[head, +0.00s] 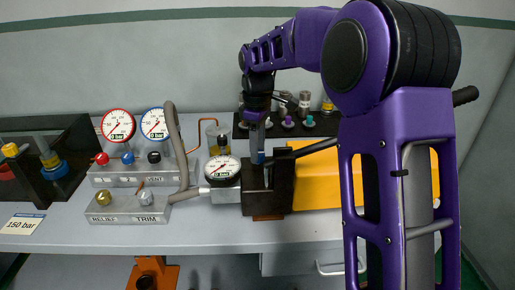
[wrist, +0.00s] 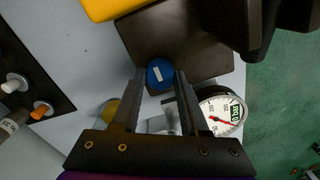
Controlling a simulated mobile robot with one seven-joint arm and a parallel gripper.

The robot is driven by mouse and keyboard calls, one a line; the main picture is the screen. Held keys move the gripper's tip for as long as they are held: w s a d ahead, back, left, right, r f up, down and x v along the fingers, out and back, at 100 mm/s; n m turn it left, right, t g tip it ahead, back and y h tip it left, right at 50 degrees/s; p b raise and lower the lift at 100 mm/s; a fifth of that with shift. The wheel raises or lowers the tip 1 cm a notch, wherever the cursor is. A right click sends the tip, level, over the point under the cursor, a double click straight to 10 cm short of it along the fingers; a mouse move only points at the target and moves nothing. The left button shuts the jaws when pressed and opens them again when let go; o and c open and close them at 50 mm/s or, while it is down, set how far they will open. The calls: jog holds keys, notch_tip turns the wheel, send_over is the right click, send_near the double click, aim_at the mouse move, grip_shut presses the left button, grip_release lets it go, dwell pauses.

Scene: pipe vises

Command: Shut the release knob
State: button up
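In the wrist view a round blue knob with a white bar mark (wrist: 160,74) sits at the edge of a dark block (wrist: 185,40); I take it to be the release knob. My gripper (wrist: 161,76) is open, with one finger on each side of the knob and a small gap visible at each side. Whether the fingertips reach down around the knob, I cannot tell. In the head view my gripper (head: 260,152) points down over the dark block (head: 267,196), and a bit of blue shows at its tips. The white bar lies slightly tilted from horizontal in the wrist view.
A dial gauge (head: 222,168) stands just left of the block; it also shows in the wrist view (wrist: 222,112). A yellow body (head: 315,182) lies to the right. A valve manifold with two gauges (head: 135,174) and a grey hose (head: 178,145) are further left.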

grip_shut()
jog(key=shift+r+m+p, duration=0.1)
jog(key=shift+m+p, duration=0.2)
jog(key=shift+p, duration=0.05)
jog(key=m+p, duration=0.2)
jog(key=shift+r+m, duration=0.1)
jog(key=shift+m, duration=0.2)
jog(key=m+p, duration=0.2)
jog(key=m, duration=0.1)
jog(key=shift+m, duration=0.4)
jog(key=m+p, duration=0.2)
jog(key=m, duration=0.3)
jog(key=m+p, duration=0.2)
jog(key=m, duration=0.3)
jog(key=shift+d+m, duration=0.1)
jog(key=shift+m, duration=0.3)
